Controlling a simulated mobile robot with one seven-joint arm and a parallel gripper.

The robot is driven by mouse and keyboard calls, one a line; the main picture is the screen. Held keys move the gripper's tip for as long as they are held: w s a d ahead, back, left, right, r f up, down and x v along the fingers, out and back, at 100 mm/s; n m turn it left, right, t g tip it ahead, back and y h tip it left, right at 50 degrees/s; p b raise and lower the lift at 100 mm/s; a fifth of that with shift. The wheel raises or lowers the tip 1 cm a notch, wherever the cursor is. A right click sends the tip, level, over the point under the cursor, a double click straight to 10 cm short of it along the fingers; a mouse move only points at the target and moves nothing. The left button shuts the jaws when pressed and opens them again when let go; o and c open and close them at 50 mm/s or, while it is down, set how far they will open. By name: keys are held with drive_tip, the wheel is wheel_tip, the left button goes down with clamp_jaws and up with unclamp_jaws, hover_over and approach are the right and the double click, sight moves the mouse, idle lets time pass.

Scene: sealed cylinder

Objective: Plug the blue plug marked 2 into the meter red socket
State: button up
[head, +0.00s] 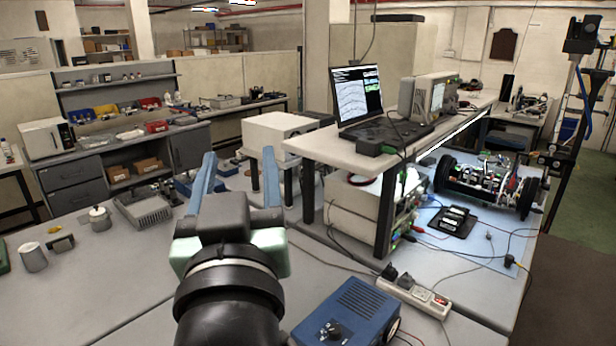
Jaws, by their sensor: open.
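My gripper (239,154) is open, with its two blue fingers spread apart and nothing visible between them. It is over the grey bench, left of the raised shelf. I cannot make out a blue plug marked 2 in this view. I cannot identify the meter or its red socket for certain. A black device (452,221) lies on the light blue mat right of the shelf, with thin leads near it; it may be the meter. A blue box with a black knob (352,312) stands at the front, right of my arm; its socket faces are not readable.
A raised shelf (365,160) carries a laptop (360,100) and an instrument (434,95). A power strip (415,294) and loose cables lie near the blue box. A wheeled robot (490,182) stands on the right. A metal cup (33,257) is on the left. The left-front bench is mostly clear.

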drive_tip(key=s+d+r+m+t+h+b, duration=0.1)
drive_tip(key=s+d+r+m+t+h, duration=0.1)
drive_tip(key=s+d+r+t, duration=0.5)
drive_tip(key=s+r+h, duration=0.1)
drive_tip(key=s+r, duration=0.2)
drive_tip(key=r, duration=0.3)
drive_tip(key=shift+d+r+m+b, duration=0.2)
drive_tip(key=shift+d+m+b, duration=0.1)
drive_tip(key=shift+d, duration=0.1)
